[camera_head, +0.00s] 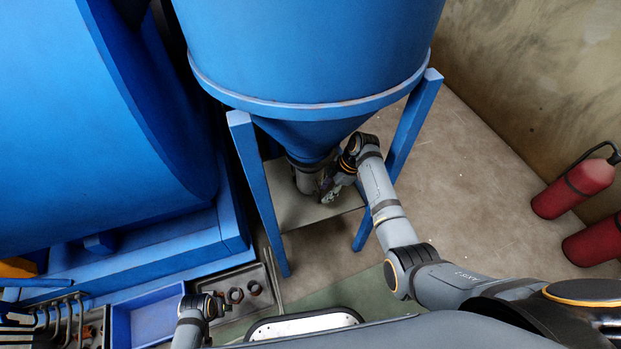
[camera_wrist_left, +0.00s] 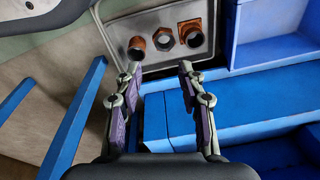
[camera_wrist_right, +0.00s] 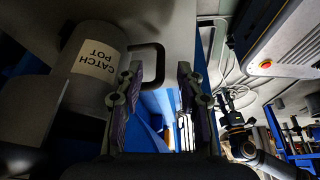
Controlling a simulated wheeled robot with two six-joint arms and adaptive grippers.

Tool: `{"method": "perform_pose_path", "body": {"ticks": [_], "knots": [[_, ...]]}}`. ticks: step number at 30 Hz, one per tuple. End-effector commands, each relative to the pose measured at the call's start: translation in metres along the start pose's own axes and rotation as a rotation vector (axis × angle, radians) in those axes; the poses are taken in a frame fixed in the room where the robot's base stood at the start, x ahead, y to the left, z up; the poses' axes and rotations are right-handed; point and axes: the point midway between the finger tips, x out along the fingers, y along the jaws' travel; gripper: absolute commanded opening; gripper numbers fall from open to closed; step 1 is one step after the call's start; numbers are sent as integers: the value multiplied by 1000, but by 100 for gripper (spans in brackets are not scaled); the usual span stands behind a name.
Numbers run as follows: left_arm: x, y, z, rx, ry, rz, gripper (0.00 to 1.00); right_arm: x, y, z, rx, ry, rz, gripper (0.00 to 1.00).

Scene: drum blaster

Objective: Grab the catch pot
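The catch pot (camera_head: 307,180) is a grey cylinder under the cone of the blue hopper (camera_head: 310,60), partly hidden by my right gripper (camera_head: 331,187) in the head view. In the right wrist view the catch pot (camera_wrist_right: 93,50) carries a white "CATCH POT" label and a dark loop handle (camera_wrist_right: 159,62). My right gripper (camera_wrist_right: 157,78) is open, with the handle ahead of and between its fingertips; contact cannot be told. My left gripper (camera_wrist_left: 160,72) is open and empty, pointing towards a grey tray of fittings; in the head view it is hard to make out.
The grey tray (camera_wrist_left: 150,22) holds pipe fittings and a nut (camera_wrist_left: 164,38). A blue bin (camera_head: 147,321) stands beside it. Blue hopper legs (camera_head: 259,190) flank the pot. The floor between is clear.

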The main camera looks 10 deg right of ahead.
Motion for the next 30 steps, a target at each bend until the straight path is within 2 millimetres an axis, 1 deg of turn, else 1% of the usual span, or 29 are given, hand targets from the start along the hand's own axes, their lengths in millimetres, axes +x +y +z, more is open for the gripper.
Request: {"method": "perform_pose_path", "body": {"ticks": [1,3,6,10,16,17,24,25,30], "knots": [[-4,2,-5,0,4,4,40,13,-1,1,1,2,-3,38],[-16,5,-11,1,1,10,40,27,-1,1,0,2,-3,38],[-31,8,-18,2,-2,17,40,39,0,1,0,1,-1,38],[-42,10,-20,3,-6,22,40,46,0,0,-1,0,-1,38],[-44,10,-20,3,-9,22,40,46,0,0,-1,0,0,38],[-44,10,-20,3,-8,22,40,46,0,0,-1,0,0,35],[-44,10,-20,3,-8,22,40,46,0,0,0,0,0,2],[-44,10,-20,3,-8,22,40,46,0,0,0,0,0,0],[-43,10,-20,3,-9,22,40,46,0,0,0,0,0,0]]}}
